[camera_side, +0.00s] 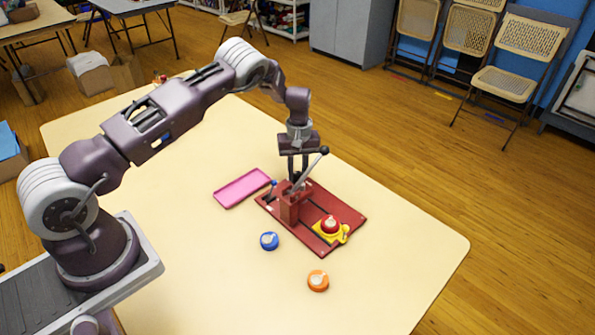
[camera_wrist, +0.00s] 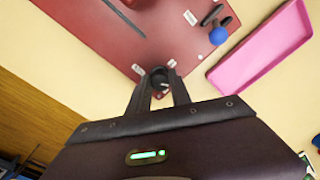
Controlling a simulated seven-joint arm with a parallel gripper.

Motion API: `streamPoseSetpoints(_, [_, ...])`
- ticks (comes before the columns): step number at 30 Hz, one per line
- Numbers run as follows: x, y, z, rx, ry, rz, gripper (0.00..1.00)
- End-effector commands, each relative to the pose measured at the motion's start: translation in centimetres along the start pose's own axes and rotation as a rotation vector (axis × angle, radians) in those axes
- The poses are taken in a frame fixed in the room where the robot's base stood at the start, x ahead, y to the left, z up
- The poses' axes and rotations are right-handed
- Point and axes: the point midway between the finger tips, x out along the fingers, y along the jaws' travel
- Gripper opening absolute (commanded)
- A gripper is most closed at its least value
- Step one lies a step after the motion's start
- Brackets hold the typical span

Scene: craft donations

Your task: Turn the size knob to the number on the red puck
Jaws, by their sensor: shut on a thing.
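The red puck (camera_side: 330,223) sits in a yellow holder (camera_side: 345,234) at the near right part of a red board (camera_side: 345,211). A pale mark shows on its top, too small to read. My gripper (camera_side: 297,178) points down at the far part of the board, behind a red block (camera_side: 290,207). In the wrist view my gripper (camera_wrist: 160,80) is shut on a small dark round knob (camera_wrist: 159,74), seemingly the size knob. Small white labels (camera_wrist: 138,69) lie around it; their numbers are unreadable. The fingers partly hide the knob.
A lever with a black ball end (camera_side: 324,150) rises beside my gripper. A blue ball knob (camera_wrist: 218,36) is on the board's left side. A pink tray (camera_side: 242,188) lies left. A blue puck (camera_side: 269,240) and an orange puck (camera_side: 318,281) lie in front. The table's right side is clear.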

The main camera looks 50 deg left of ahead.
Motion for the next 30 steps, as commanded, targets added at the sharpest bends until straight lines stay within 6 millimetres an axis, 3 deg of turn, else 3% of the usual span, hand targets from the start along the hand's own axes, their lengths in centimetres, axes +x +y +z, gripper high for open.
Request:
streamPoseSetpoints(15, [-0.1,0.1,0.0,-0.016,-0.001,0.001,0.0])
streamPoseSetpoints(16, [-0.1,0.1,0.0,-0.016,-0.001,0.001,0.29])
streamPoseSetpoints(19, [-0.1,0.1,0.0,-0.016,0.0,0.001,0.47])
streamPoseSetpoints(27, [-0.1,0.0,0.0,-0.016,0.0,0.0,0.47])
streamPoseSetpoints(30, [-1.1,0.1,-0.1,-0.016,0.001,0.002,0.47])
